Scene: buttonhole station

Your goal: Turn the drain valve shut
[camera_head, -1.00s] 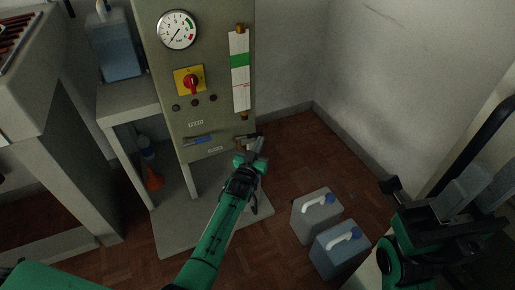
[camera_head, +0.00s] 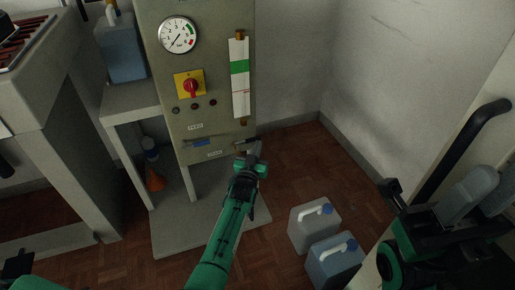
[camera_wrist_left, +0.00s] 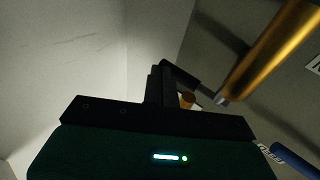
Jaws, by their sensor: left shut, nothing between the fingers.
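The grey-green panel (camera_head: 218,85) has a blue lever (camera_head: 201,142) between two small labels near its bottom edge; the labels are too small to read surely. A dark lever (camera_head: 245,141) sits at the panel's lower right corner, and I take it for the drain valve. In the left wrist view it shows as a dark bar (camera_wrist_left: 181,75) beside a small brass stub (camera_wrist_left: 187,100). My left gripper (camera_head: 255,149) is shut and empty, just below and right of this lever; contact is unclear. My right gripper (camera_head: 415,195) is at the right, its jaw state unclear.
A gauge (camera_head: 178,35), red knob (camera_head: 190,86) and sight tube (camera_head: 240,80) are on the panel. A brass fitting (camera_wrist_left: 270,50) is close in the left wrist view. Two canisters (camera_head: 315,225) (camera_head: 335,262) stand on the floor. The wall (camera_head: 385,80) is right.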

